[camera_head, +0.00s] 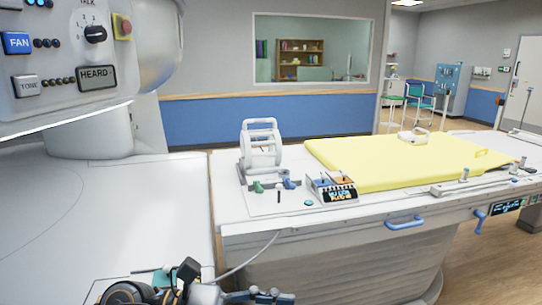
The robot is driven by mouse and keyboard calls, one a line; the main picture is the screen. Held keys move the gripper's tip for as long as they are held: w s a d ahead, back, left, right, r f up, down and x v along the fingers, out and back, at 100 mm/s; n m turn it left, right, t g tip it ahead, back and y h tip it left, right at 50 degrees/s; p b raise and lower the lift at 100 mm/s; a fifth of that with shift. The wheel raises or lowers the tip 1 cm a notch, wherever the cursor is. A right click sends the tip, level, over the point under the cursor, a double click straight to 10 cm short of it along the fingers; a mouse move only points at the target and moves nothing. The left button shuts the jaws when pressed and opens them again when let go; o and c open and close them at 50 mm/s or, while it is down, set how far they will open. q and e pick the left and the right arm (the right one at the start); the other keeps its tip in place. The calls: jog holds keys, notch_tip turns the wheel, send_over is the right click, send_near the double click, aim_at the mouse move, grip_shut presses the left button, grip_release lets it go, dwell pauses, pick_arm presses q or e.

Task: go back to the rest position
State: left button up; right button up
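Neither of my grippers can be made out in the head view. A cluster of dark and grey parts (187,270) shows at the bottom edge, left of centre. It has a round black piece with an orange ring (125,293) and is cut off by the frame. I cannot tell what all of these parts are. A thin pale cable (250,259) runs from them up to the patient table (330,228).
The white magnet housing (90,205) and its control panel (65,55) fill the left. On the table are a white coil frame (261,150), a small control box (332,188) and a yellow mat (400,160). Blue handles (404,223) stick out in front. Open floor (490,265) lies at right.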

pick_arm(q)
jog(key=w+a+r+n+t, duration=0.35)
jog(key=n+t, duration=0.45)
jog(key=n, duration=0.4)
jog(key=w+a+r+n+t, duration=0.2)
jog(key=w+r+n+t, duration=0.15)
jog(key=n+t, duration=0.65)
jog(key=w+a+f+n+y, duration=0.1)
jog(key=a+f+n+y, duration=0.65)
jog(key=n, duration=0.45)
jog(key=w+a+f+n+y, duration=0.1)
jog(key=a+f+n+y, duration=0.5)
jog(key=f+n+y, duration=0.4)
jog(key=s+a+f+n+g, duration=0.3)
jog(key=s+f+n+g, duration=0.55)
jog(key=f, duration=0.45)
jog(key=s+f+n+g, duration=0.3)
jog(key=s+f+g, duration=0.35)
jog(key=s, duration=0.75)
notch_tip(320, 180, down, 25)
jog(key=s, duration=0.1)
jog(key=s+a+f+g, duration=0.1)
jog(key=s+a+f, duration=0.1)
jog(key=s+f, duration=1.5)
jog(key=shift+s+f+g, duration=0.25)
jog(key=shift+f+g, duration=0.15)
jog(key=shift+f, duration=0.25)
